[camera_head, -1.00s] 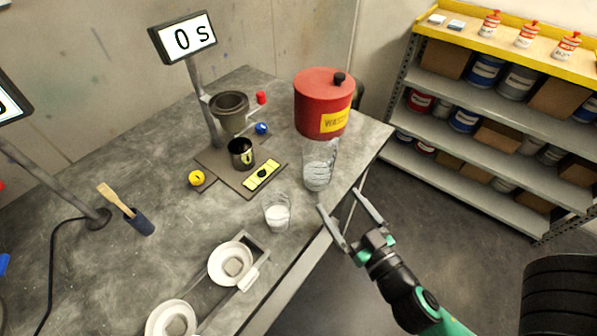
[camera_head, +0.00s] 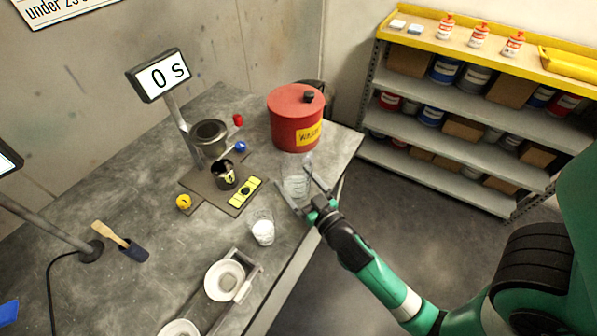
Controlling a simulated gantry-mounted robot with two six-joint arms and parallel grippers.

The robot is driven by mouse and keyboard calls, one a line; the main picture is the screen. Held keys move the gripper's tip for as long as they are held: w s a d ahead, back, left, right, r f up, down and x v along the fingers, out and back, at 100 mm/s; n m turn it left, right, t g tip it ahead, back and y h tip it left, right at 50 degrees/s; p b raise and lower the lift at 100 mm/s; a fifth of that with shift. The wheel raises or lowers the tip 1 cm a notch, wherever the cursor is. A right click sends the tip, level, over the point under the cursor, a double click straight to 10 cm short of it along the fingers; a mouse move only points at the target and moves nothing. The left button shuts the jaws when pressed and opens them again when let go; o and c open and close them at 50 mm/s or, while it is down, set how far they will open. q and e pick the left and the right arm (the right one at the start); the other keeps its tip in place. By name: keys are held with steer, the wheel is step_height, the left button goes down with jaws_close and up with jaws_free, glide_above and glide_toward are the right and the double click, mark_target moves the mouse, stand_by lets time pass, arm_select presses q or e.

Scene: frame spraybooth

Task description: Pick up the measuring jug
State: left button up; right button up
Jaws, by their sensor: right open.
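The measuring jug (camera_head: 296,187) is clear, with faint markings. It stands upright near the right edge of the grey bench, in front of the red waste can. My right gripper (camera_head: 293,176) is open. Its two fingers reach in from the lower right, with the jug showing between their tips. I cannot tell whether either finger touches it. The gripper covers part of the jug's lower right side. My left gripper is not in view.
The red waste can (camera_head: 297,118) stands close behind the jug. A glass of white liquid (camera_head: 262,229) is to the left front. Shelves (camera_head: 455,125) stand at right.

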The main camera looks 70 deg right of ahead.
mark_target(289, 164)
steer(key=shift+w+d, duration=0.15)
steer(key=shift+w, duration=0.05)
steer(key=c, duration=1.3)
steer(key=shift+o, duration=0.2)
steer(key=shift+r, duration=0.4)
step_height(289, 164, up, 3)
steer(key=shift+f+p, duration=0.15)
steer(key=shift+p, duration=0.45)
steer(key=s+a+r+p, duration=0.7)
steer(key=s+a+r, duration=0.1)
steer(key=s, duration=0.3)
steer(key=shift+a+r, duration=0.3)
steer(key=shift+r, duration=0.4)
